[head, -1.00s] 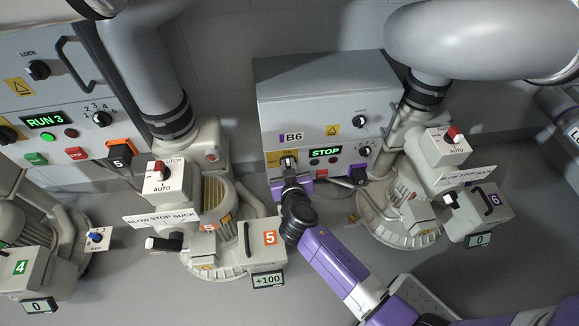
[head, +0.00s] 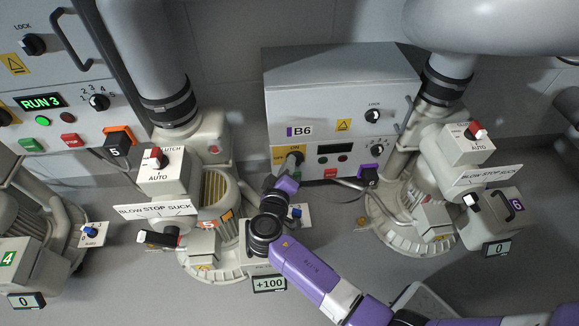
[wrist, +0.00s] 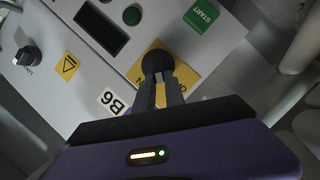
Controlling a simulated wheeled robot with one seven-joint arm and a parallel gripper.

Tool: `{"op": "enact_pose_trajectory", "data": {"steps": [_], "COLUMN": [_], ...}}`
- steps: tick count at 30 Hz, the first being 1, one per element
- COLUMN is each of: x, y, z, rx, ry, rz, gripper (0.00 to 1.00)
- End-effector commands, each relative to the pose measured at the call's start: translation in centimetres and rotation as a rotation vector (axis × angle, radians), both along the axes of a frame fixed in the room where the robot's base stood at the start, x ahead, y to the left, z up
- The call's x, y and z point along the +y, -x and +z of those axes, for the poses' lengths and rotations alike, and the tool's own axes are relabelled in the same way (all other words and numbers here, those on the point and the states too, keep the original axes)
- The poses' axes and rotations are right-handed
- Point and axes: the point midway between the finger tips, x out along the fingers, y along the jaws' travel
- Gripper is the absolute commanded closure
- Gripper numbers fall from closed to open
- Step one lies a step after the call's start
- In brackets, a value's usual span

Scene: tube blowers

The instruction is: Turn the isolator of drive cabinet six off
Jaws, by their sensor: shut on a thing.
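Drive cabinet B6 (head: 343,98) stands at the back centre. Its isolator is a black round knob on a yellow plate (head: 279,156) at the front's left side. In the wrist view the isolator knob (wrist: 157,61) sits at the ends of my fingers. My gripper (head: 292,163) is shut on this knob; in the wrist view my gripper (wrist: 159,85) shows both fingers close together over the plate, hiding part of its lettering. The display (head: 336,149) of B6 is dark; it is dark in the wrist view too (wrist: 101,27).
Below the isolator row are a green START button (wrist: 201,16) and a red button (head: 331,173). A black LOCK knob (head: 373,115) is at the cabinet's upper right. Blower 6 (head: 489,217) stands at right, blower 5 (head: 202,242) left of my arm. Cabinet RUN 3 (head: 62,120) is far left.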

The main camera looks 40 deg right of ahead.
Motion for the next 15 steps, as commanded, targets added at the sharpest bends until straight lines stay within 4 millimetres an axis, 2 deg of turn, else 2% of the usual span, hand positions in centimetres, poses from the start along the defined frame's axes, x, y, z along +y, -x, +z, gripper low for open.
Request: {"op": "enact_pose_trajectory", "data": {"steps": [15], "x": [0.22], "y": [-0.09], "z": [-0.34], "rx": [0.063], "ry": [0.091], "rz": [0.001], "gripper": [1.0]}}
